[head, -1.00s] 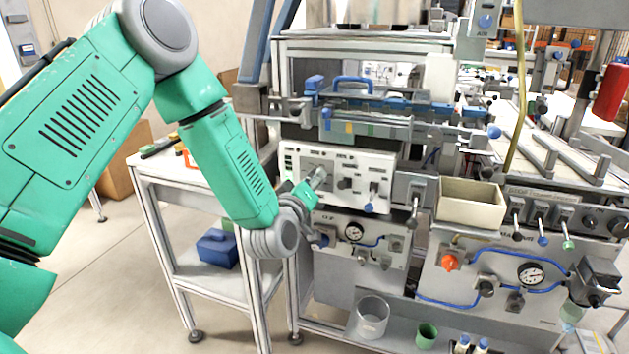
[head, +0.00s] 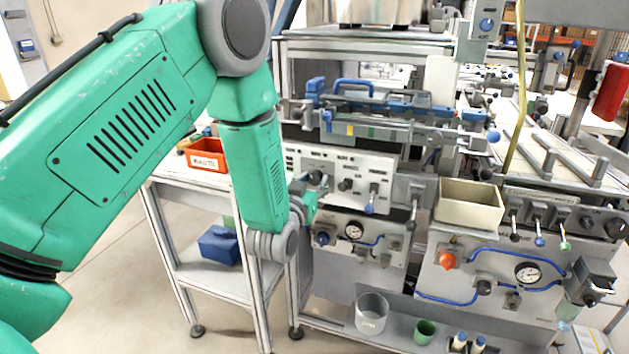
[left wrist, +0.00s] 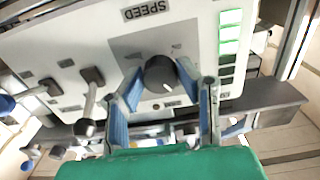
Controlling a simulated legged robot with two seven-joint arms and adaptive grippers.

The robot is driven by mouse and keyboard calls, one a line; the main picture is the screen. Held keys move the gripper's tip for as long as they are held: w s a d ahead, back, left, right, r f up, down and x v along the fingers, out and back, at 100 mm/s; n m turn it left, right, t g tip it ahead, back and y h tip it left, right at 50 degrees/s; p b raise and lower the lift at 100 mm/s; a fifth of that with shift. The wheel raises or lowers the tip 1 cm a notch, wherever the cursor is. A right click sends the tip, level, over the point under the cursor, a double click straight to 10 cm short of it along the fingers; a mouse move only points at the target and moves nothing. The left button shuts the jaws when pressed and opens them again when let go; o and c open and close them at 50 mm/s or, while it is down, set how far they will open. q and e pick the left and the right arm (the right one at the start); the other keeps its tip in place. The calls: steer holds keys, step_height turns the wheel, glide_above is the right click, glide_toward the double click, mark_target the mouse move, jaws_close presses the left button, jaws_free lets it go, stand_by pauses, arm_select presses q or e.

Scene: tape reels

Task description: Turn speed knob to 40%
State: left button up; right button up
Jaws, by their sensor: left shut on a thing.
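The speed knob (left wrist: 160,73) is a dark round knob with a pale mark, on a grey plate under the upside-down SPEED label (left wrist: 145,9) in the left wrist view. My left gripper (left wrist: 164,84) has its blue-padded fingers on both sides of the knob and is shut on it. In the head view the knob (head: 315,177) shows just above and right of my left gripper (head: 310,187), at the left part of the white control panel (head: 358,164). The exact knob setting cannot be read. My right gripper is not in view.
A column of green lights (left wrist: 229,47) is beside the knob. Levers (left wrist: 90,100) stick out from the same panel. An orange bin (head: 205,155) sits on the side table left of my forearm. A beige tray (head: 470,205) and gauges are to the right.

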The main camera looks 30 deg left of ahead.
arm_select(q)
steer(key=shift+r+m, duration=0.15)
steer(key=shift+m, duration=0.45)
steer(key=o, duration=1.1)
steer(key=shift+s, duration=0.2)
steer(key=v, duration=1.1)
steer(key=shift+s, duration=0.2)
